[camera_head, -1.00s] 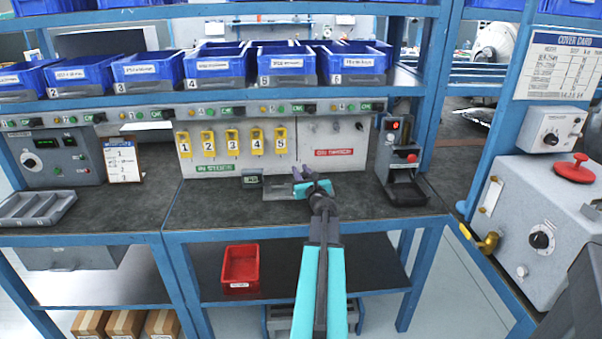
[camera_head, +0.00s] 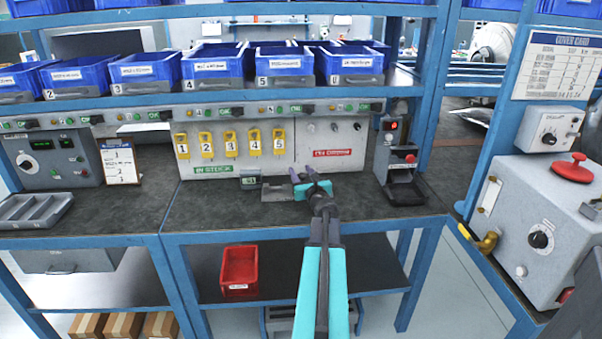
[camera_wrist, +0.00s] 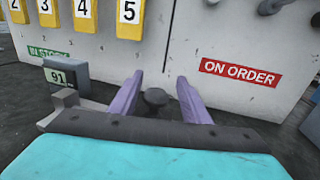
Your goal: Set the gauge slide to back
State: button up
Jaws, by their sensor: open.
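The gauge is a small grey unit with a display (camera_head: 250,182) on the bench, left of my gripper. In the wrist view its display (camera_wrist: 60,78) reads 91, with a grey block beside it. A dark round knob (camera_wrist: 155,97), which looks like the slide's handle, stands between my fingers, with visible gaps on both sides. My gripper (camera_head: 303,175) is low over the bench in front of the panel. Its two purple fingers (camera_wrist: 160,78) are apart and hold nothing. My gripper body hides the lower part of the knob and most of the slide.
The upright panel (camera_head: 225,166) with yellow numbered tags stands close behind my fingers, with a red ON ORDER label (camera_wrist: 240,72). A grey device with a red button (camera_head: 400,165) stands to the right. The bench left of the gauge (camera_head: 205,205) is clear.

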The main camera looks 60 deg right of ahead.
jog(key=shift+b+v, duration=0.55)
jog(key=shift+v, duration=4.8)
jog(key=shift+s+a+r+p, duration=0.15)
jog(key=shift+s+a+p, duration=0.05)
jog(key=shift+p, duration=0.45)
jog(key=p+v, duration=0.1)
jog(key=p, duration=0.3)
jog(key=shift+s+a, duration=0.2)
jog(key=shift+s, duration=0.15)
jog(key=shift+s+a+f+p, duration=0.15)
jog(key=shift+s+f+p, duration=0.05)
jog(key=shift+p, duration=0.25)
jog(key=shift+r, duration=0.1)
